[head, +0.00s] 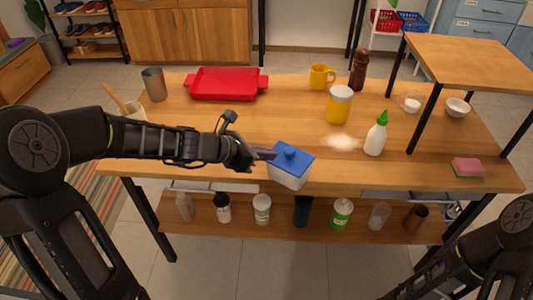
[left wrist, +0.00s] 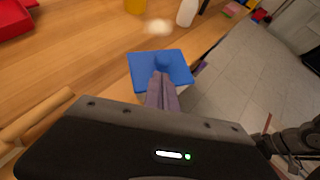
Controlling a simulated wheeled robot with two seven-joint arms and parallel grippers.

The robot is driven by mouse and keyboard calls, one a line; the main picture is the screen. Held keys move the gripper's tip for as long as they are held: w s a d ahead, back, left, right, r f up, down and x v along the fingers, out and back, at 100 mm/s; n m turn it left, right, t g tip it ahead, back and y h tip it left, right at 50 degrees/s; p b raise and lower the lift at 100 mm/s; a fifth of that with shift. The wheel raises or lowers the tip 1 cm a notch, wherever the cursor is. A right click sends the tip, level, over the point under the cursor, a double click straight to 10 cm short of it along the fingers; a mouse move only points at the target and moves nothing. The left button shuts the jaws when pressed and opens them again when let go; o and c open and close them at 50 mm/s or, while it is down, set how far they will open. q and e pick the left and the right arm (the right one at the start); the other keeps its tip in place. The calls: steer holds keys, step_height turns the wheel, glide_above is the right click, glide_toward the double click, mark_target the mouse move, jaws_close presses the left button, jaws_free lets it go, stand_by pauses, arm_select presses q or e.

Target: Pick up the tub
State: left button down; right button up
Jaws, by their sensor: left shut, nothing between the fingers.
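The tub (head: 288,178) is a white box with a blue lid and a round blue knob, standing upright at the front edge of the table. Its blue lid (left wrist: 143,72) also shows in the left wrist view, with the knob (left wrist: 162,62) near the fingertips. My left gripper (head: 268,154) is shut and empty, its fingers pointing at the knob from the left. In the left wrist view the closed fingers (left wrist: 160,82) overlap the lid; I cannot tell whether they touch it. My right arm is at the lower right of the head view, and its fingers are not visible.
The wooden table (head: 220,130) holds a red tray (head: 228,84), a yellow-labelled jar (head: 339,105), a white bottle with green cap (head: 376,135), a yellow mug (head: 321,77), a brown mill (head: 358,70) and a sponge (head: 467,167). Several containers stand on the shelf below.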

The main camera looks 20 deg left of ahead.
arm_select(q)
steer(key=shift+r+p, duration=0.3)
steer(key=shift+r, duration=0.3)
steer(key=s+a, duration=0.7)
steer(key=s, duration=0.2)
steer(key=shift+s+a+r, duration=0.15)
steer(key=shift+a+r, duration=0.2)
steer(key=shift+r, duration=0.05)
